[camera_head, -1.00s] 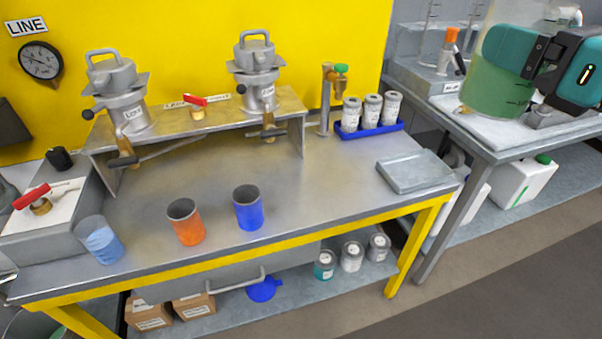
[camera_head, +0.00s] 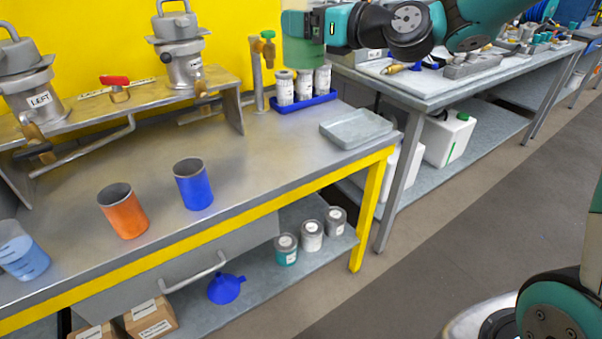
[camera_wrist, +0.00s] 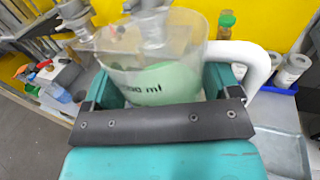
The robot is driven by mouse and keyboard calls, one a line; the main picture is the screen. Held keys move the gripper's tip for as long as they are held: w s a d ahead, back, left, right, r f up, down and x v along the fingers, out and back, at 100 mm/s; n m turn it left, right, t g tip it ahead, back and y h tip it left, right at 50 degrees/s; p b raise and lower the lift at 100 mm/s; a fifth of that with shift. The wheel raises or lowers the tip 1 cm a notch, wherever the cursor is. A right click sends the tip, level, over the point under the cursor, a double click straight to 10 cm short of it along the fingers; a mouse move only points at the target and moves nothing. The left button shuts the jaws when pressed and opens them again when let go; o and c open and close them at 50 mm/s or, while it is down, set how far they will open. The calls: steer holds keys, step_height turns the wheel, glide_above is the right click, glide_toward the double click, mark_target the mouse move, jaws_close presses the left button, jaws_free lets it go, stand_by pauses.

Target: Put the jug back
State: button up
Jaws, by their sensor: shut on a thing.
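My gripper (camera_head: 318,25) is shut on the jug (camera_head: 300,50), a clear vessel with green liquid, near the top edge of the head view.
A shallow grey tray (camera_head: 357,127) lies at the bench's right end, apparently empty. A blue tray (camera_head: 306,101) holds white cans behind it. An orange cup (camera_head: 123,212), a blue cup (camera_head: 193,185) and a beaker of blue liquid (camera_head: 22,252) stand along the front. A second table (camera_head: 425,88) adjoins on the right.

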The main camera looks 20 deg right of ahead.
steer(key=w+d+f+b, duration=0.1)
steer(key=w+f+b, duration=0.2)
steer(key=w+f, duration=0.3)
steer(key=shift+s+d+f+b, duration=0.1)
steer(key=shift+f+b, duration=1.45)
steer(key=shift+f, duration=3.3)
steer(key=shift+d+f+b, duration=0.1)
steer(key=shift+f+b, duration=1.45)
steer(key=shift+f, duration=3.25)
steer(key=shift+f, duration=0.15)
